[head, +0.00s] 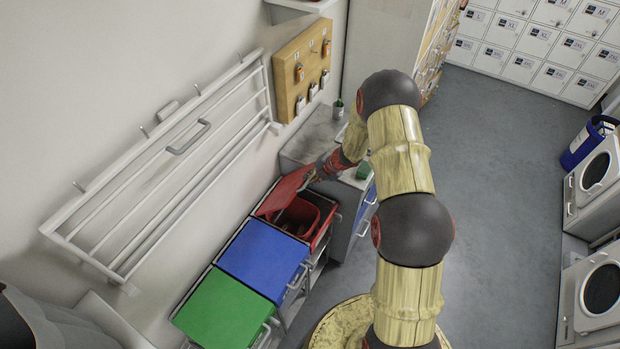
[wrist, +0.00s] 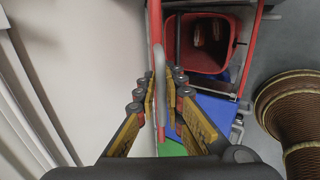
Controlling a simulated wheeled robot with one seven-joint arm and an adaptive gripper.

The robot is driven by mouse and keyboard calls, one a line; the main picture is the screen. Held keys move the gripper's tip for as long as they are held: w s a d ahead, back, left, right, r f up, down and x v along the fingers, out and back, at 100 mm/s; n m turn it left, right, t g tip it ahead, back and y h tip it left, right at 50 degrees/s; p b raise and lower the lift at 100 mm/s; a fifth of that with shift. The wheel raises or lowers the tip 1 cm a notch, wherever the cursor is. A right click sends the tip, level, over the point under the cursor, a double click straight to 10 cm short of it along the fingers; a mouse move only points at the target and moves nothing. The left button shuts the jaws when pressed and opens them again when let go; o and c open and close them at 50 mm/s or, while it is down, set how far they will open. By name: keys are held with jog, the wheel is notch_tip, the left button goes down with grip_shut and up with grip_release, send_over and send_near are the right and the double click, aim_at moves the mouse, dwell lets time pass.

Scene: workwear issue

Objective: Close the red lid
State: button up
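The red lid (head: 280,194) is raised and tilted above the red bin (head: 301,217), whose opening is uncovered. In the wrist view the lid (wrist: 155,24) shows nearly edge-on as a narrow red strip. Its grey handle (wrist: 159,70) lies between the fingers of my gripper (wrist: 161,98). The fingers are close together on either side of the handle and look shut on it. In the head view my gripper (head: 314,178) is at the lid's upper right edge, and its fingertips are hard to make out. The red bin's inside (wrist: 205,52) shows right of the lid.
A blue lid (head: 263,259) and a green lid (head: 223,308) lie flat nearer me. A grey rack (head: 180,135) on the wall is close on the left. Open floor (head: 500,180) lies to the right.

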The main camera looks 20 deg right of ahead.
jog(key=o, duration=0.3)
jog(key=shift+r, duration=0.1)
jog(key=v, duration=1.1)
jog(key=shift+s+d+r, duration=0.15)
jog(key=shift+r, duration=0.2)
